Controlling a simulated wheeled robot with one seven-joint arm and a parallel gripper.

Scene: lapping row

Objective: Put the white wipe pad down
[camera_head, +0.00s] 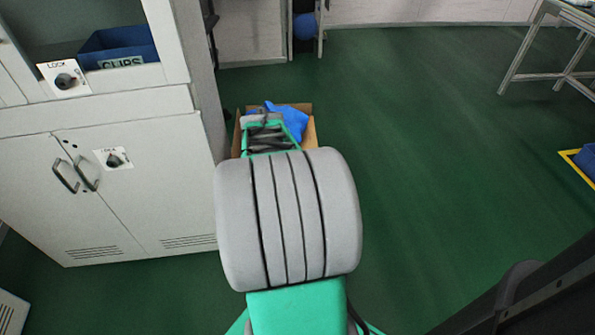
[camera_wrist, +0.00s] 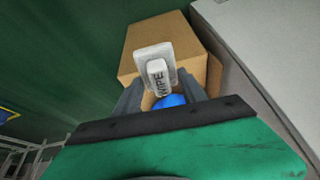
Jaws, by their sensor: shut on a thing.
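In the wrist view, the white wipe pad (camera_wrist: 153,58) is a pale block with a raised grip marked "WIPE". My gripper (camera_wrist: 158,88) is shut on it, with a dark finger on each side. The pad is in front of an open cardboard box (camera_wrist: 150,32) and hides part of it. In the head view, my own arm hides the pad and most of my gripper. The same box shows beyond the arm (camera_head: 311,133), with something blue (camera_head: 292,122) in it.
A white cabinet (camera_head: 140,190) with two handled doors stands left of the box. On its open shelf is a blue bin (camera_head: 118,47) marked "CLIPS". Green floor (camera_head: 430,150) is clear to the right. A metal-legged table (camera_head: 540,45) stands at the far right.

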